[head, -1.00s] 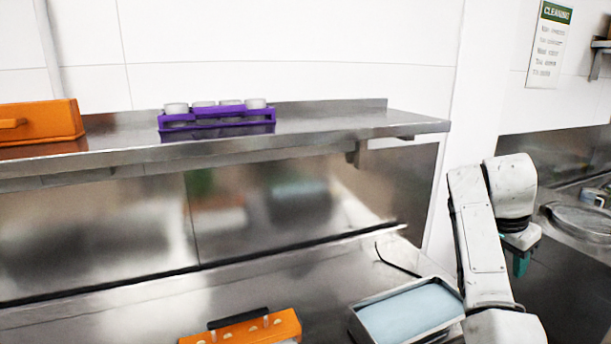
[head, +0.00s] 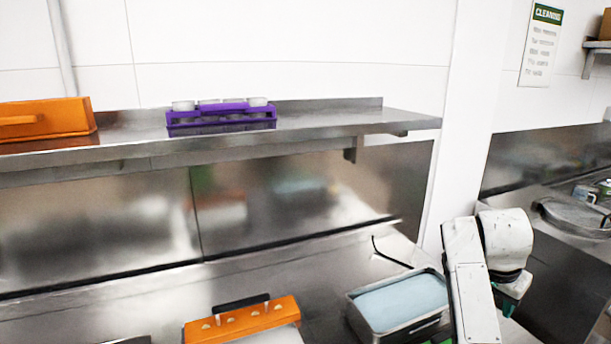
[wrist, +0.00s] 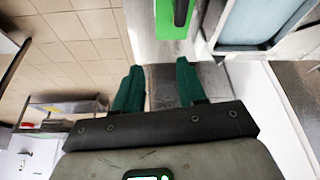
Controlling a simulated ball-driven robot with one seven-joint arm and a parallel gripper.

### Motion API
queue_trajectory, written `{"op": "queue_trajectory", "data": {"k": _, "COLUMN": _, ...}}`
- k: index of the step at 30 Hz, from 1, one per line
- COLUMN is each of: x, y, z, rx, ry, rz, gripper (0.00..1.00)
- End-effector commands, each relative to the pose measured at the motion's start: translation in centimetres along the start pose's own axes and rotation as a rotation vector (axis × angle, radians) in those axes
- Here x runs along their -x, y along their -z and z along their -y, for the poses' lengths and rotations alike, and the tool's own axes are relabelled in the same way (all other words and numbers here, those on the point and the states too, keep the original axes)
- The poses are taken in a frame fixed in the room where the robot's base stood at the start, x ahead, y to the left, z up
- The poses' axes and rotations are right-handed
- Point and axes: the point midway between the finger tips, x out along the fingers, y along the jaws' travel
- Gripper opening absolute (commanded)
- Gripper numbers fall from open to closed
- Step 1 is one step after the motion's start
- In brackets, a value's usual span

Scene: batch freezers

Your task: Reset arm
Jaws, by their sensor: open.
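My arm is folded at the right of the head view, in front of the white pillar. My gripper (head: 510,300) hangs at the end of it, with a bit of green finger showing low at the right. In the wrist view my gripper (wrist: 160,88) shows two green fingers spread apart with nothing between them. Tiled floor and a white surface lie beyond the fingers.
A steel pan with pale blue contents (head: 400,303) sits close left of my arm. An orange holder with a black handle (head: 242,318) stands on the counter. A purple rack of cups (head: 220,115) and an orange box (head: 45,120) are on the shelf.

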Motion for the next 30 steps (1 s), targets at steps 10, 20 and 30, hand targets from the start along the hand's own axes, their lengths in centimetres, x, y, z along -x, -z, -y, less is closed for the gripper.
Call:
{"op": "queue_trajectory", "data": {"k": 10, "x": -6.3, "y": -10.3, "z": -4.1, "rx": 0.285, "ry": 0.101, "rz": -0.009, "gripper": 0.4}}
{"op": "queue_trajectory", "data": {"k": 20, "x": -8.0, "y": -21.6, "z": -10.4, "rx": 0.611, "ry": 0.243, "rz": -0.027, "gripper": 0.4}}
{"op": "queue_trajectory", "data": {"k": 30, "x": -5.3, "y": -30.0, "z": -16.3, "rx": 0.863, "ry": 0.384, "rz": -0.047, "gripper": 0.4}}
